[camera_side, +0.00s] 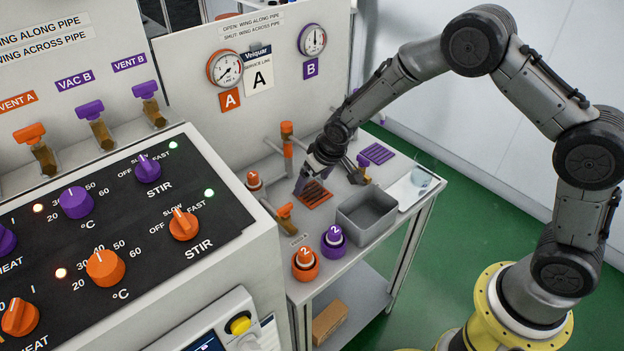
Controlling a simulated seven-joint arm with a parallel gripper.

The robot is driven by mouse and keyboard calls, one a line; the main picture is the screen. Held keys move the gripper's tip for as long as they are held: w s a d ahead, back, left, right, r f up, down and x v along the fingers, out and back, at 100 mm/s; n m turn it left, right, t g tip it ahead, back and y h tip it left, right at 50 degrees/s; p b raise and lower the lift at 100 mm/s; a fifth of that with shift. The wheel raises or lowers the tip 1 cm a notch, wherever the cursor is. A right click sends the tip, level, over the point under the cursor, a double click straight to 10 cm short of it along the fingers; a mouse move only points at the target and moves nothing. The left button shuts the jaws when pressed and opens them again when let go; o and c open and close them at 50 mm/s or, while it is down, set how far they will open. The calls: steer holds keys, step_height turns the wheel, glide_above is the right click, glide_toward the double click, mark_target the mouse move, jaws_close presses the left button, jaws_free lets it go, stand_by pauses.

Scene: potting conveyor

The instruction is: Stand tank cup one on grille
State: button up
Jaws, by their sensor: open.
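A small orange cup (254,181) with a white top stands at the back left of the bench, by the pipework; its mark looks like a 1 but is too small to be sure. An orange slotted grille (316,196) lies flat on the bench to its right. A purple slotted grille (378,153) lies further back right. My gripper (304,184) is open, low over the left part of the orange grille, to the right of the small orange cup and apart from it. I see nothing held between the fingers, though the gripper partly hides this area.
An orange cup marked 2 (305,263) and a purple cup marked 2 (333,241) stand at the front. A grey bin (366,220) is right of the orange grille. A pale tray (404,194) holds a clear vessel (421,177). Orange-handled valves (286,212) edge the bench's left side.

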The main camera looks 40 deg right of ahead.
steer(key=s+d+r, duration=0.2)
steer(key=s+r, duration=0.6)
steer(key=r, duration=0.3)
steer(key=s+d+r, duration=0.2)
steer(key=s+r, duration=0.6)
steer(key=r, duration=0.3)
steer(key=s+d+r+t, duration=0.1)
steer(key=s+d+r, duration=0.1)
steer(key=s, duration=1.6)
stand_by(1.3)
